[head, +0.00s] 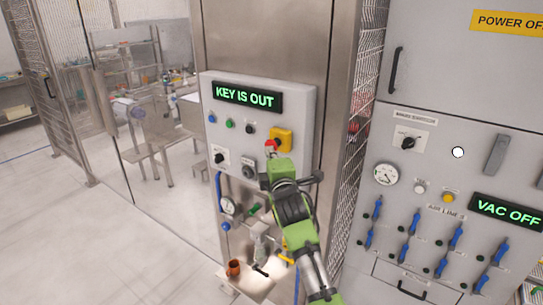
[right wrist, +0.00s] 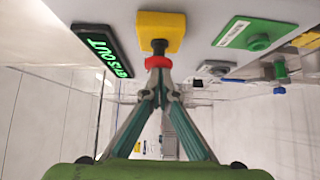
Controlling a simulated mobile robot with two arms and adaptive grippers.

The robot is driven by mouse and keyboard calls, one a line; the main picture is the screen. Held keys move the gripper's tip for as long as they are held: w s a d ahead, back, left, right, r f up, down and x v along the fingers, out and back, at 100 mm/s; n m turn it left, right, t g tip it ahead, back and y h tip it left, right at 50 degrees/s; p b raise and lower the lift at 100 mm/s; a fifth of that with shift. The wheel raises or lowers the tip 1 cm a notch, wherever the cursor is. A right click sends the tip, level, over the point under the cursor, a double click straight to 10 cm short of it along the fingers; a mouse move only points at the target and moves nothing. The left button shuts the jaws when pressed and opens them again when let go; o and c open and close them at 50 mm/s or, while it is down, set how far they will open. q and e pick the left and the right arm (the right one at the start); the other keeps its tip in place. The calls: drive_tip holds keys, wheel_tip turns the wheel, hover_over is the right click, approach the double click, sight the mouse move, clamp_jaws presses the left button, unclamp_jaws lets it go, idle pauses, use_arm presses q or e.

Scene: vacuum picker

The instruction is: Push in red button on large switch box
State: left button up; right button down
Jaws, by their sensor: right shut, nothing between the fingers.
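The grey switch box (head: 232,100) with the lit "KEY IS OUT" sign (head: 247,97) is mounted on a steel column. Its yellow block (head: 284,137) carries the red button (head: 270,144). In the right wrist view the red button (right wrist: 157,62) stands out from the yellow block (right wrist: 161,32) on a dark stem. My right gripper (head: 271,153) is shut and empty. Its fingertips (right wrist: 158,70) are right at the face of the button, touching it or very nearly. My left gripper is not in view.
Several small buttons and a black rotary knob (head: 221,159) are on the box. Gauges and valves (head: 228,206) hang below it. A mesh panel (head: 352,130) and a grey cabinet (head: 450,90) with a "VAC OFF" sign (head: 507,212) stand to the right. The floor at left is clear.

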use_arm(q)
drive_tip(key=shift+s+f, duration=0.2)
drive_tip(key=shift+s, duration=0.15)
use_arm(e)
drive_tip(key=shift+w+d+r, duration=0.25)
drive_tip(key=shift+w+r, duration=0.15)
drive_tip(key=shift+w, duration=0.3)
